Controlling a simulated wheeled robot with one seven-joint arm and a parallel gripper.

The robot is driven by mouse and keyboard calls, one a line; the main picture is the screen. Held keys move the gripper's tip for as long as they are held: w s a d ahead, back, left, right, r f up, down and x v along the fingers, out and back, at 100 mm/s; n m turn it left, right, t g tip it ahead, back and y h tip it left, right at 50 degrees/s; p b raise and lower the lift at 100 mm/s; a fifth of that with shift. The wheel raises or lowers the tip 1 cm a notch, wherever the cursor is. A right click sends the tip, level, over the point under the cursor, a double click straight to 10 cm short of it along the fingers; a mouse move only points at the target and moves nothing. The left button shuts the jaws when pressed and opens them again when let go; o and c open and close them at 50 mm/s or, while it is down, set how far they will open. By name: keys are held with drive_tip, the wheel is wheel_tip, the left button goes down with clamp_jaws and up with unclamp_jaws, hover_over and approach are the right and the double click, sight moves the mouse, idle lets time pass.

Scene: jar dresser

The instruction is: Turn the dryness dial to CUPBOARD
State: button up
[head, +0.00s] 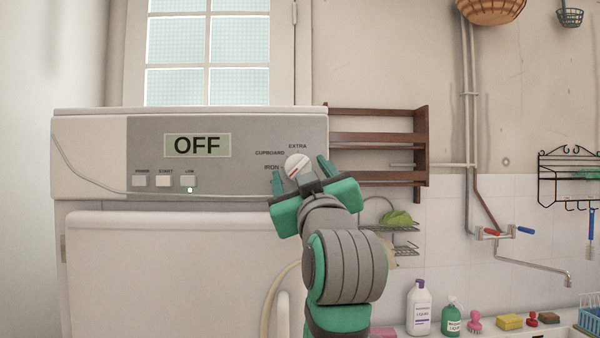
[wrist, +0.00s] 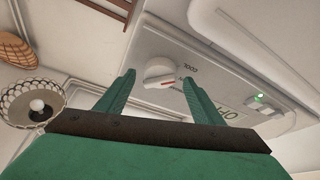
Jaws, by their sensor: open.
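The dryness dial (head: 297,163) is a round white knob with a red mark, on the grey right part of the machine's control panel. Labels IRON, CUPBOARD and EXTRA run around its left and top.
The display (head: 198,145) reads OFF. Several buttons sit below it, and a green light (head: 190,190) glows under the rightmost. A brown wooden rack (head: 380,140) hangs just right of the machine. Bottles and sponges stand by the sink at lower right.

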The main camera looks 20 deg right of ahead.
drive_tip(key=shift+w+d+r, duration=0.1)
drive_tip(key=shift+w+r, duration=0.05)
drive_tip(key=shift+w, duration=0.4)
drive_tip(key=c, duration=1)
drive_tip(key=shift+c, duration=0.2)
